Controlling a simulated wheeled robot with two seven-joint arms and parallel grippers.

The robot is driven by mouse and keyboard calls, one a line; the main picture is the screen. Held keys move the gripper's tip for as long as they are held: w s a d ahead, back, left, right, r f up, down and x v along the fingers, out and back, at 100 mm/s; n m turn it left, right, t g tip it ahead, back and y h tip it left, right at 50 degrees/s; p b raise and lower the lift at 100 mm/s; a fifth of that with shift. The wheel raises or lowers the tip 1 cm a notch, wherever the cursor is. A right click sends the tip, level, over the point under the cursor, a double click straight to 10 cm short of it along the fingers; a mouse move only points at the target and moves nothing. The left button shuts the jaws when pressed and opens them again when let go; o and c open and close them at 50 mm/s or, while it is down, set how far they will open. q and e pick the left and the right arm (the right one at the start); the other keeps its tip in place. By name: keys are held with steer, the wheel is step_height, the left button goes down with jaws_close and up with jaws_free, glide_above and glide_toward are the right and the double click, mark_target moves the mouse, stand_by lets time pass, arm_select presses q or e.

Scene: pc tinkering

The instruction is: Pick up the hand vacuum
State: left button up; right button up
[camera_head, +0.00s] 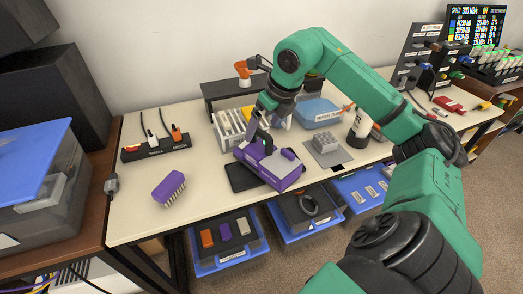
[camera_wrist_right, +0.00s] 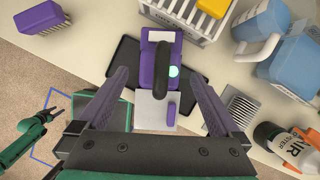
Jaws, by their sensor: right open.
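The hand vacuum (camera_head: 284,171) is a purple and grey device on a dark mat (camera_head: 240,178) near the middle of the table. In the right wrist view the vacuum (camera_wrist_right: 149,78) shows a black handle, a light blue round spot and a pale grey front part. My right gripper (camera_head: 259,137) is above the vacuum. In its wrist view the right gripper (camera_wrist_right: 156,75) is open, with one finger on each side of the vacuum and visible gaps between. My left gripper (camera_wrist_right: 40,121) is open at the lower left of the wrist view, away from the vacuum.
A white basket (camera_head: 230,128) stands behind the vacuum. A purple brush (camera_head: 169,188) lies to the left.

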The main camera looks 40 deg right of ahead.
mark_target(259, 144)
steer(key=x, duration=0.6)
steer(key=shift+d+f, duration=0.1)
steer(key=shift+f, duration=0.2)
arm_select(q)
steer(key=shift+w+d+r, duration=0.1)
steer(key=shift+w+d, duration=0.4)
steer(key=shift+w, duration=0.4)
arm_select(e)
steer(key=shift+r, duration=0.15)
jaws_close()
steer(key=shift+r, duration=0.1)
arm_select(q)
step_height(259, 144, up, 6)
steer(key=p, duration=0.6)
steer(key=shift+r, duration=0.2)
arm_select(e)
step_height(259, 144, up, 20)
arm_select(q)
steer(key=shift+a, duration=0.1)
